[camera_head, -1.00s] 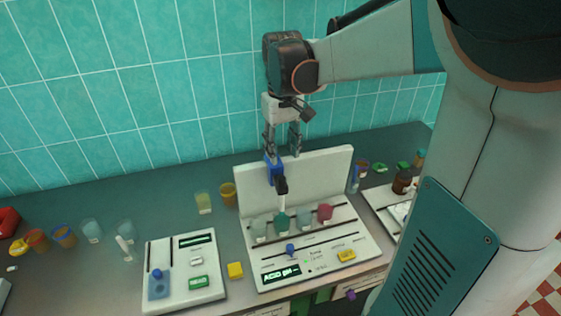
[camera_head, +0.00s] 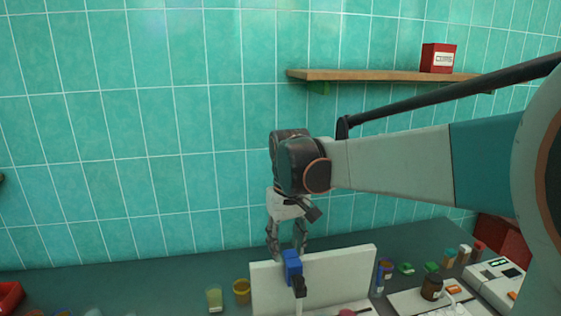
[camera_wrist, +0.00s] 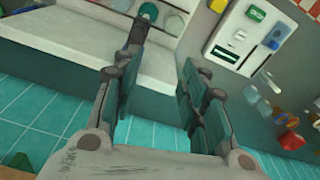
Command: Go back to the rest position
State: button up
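My gripper (camera_head: 288,249) is above the counter, at the top edge of an upright white panel (camera_head: 342,270). In the wrist view its two fingers (camera_wrist: 158,95) are apart, with nothing between them. A blue and black probe-like piece (camera_head: 292,266) stands in front of the panel, just below the fingertips in the head view. A dark, slim part (camera_wrist: 138,32), which may be the same piece, shows beyond the left finger in the wrist view. I cannot tell whether it touches the finger.
A wooden shelf (camera_head: 370,76) with a red box (camera_head: 438,58) is on the tiled wall, upper right. A yellow-green cup (camera_head: 214,299) and a yellow cup (camera_head: 241,290) stand left of the panel. A brown bottle (camera_head: 431,288) and several small items stand at the right.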

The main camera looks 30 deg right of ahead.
jog(key=s+a+f+n+t+b, duration=0.1)
jog(key=s+a+f+t+b, duration=0.5)
jog(key=s+a+f, duration=0.4)
jog(key=s+f+b, duration=0.1)
jog(key=s, duration=0.3)
jog(key=shift+a+f, duration=0.15)
jog(key=shift+a, duration=0.1)
